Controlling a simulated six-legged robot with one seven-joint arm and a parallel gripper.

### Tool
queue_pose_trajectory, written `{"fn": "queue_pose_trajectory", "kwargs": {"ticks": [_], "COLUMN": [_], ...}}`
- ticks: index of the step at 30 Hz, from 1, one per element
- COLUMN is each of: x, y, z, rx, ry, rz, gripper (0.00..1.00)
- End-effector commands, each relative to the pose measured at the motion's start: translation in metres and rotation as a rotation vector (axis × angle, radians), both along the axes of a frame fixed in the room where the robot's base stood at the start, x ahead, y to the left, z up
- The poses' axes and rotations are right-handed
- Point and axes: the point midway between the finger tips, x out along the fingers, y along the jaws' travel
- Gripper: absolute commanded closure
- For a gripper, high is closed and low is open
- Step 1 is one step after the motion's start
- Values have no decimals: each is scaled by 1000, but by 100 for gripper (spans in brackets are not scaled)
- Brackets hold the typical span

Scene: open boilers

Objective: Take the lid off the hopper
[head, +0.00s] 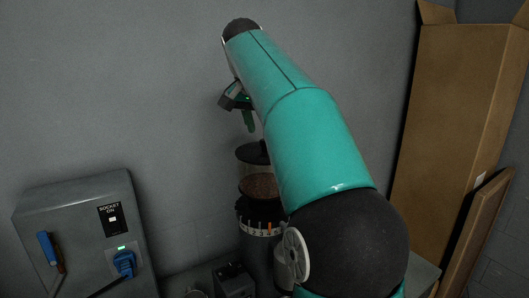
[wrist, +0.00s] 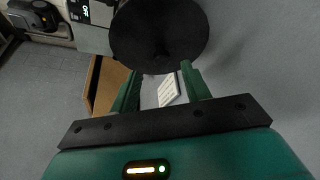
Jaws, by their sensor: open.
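The hopper (head: 260,186) is clear-walled, holds brown beans and sits on a dark grinder with a numbered dial ring. Its round dark lid (head: 253,153) is on top, with a small dark knob; the right edge is hidden by my arm. In the wrist view the lid (wrist: 160,28) is a large black disc just beyond my fingertips, and the knob is hard to make out. My gripper (head: 248,122) hangs a little above the lid in the head view, one green finger showing. In the wrist view it is open, with nothing between the green fingers.
A tall cardboard box (head: 455,110) stands at right. A small dark unit (head: 234,280) is low beside the grinder. The grey wall behind is bare. A white slatted thing (wrist: 168,93) lies far below.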

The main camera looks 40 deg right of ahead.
Motion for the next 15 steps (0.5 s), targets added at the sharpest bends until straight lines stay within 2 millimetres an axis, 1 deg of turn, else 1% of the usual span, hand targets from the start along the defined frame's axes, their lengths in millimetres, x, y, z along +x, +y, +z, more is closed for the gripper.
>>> {"fn": "queue_pose_trajectory", "kwargs": {"ticks": [1, 3, 6, 9, 14, 15], "x": [2, 5, 8, 9, 9, 9], "y": [-3, -5, -10, -12, -11, -11], "z": [-9, -19, -30, -34, -34, -34], "rx": [2, 1, 1, 0, 0, 0], "ry": [5, 4, 3, 0, 0, 0], "rz": [-3, -1, -1, -1, 0, 0], "gripper": [53, 53, 53, 53, 53, 55]}}
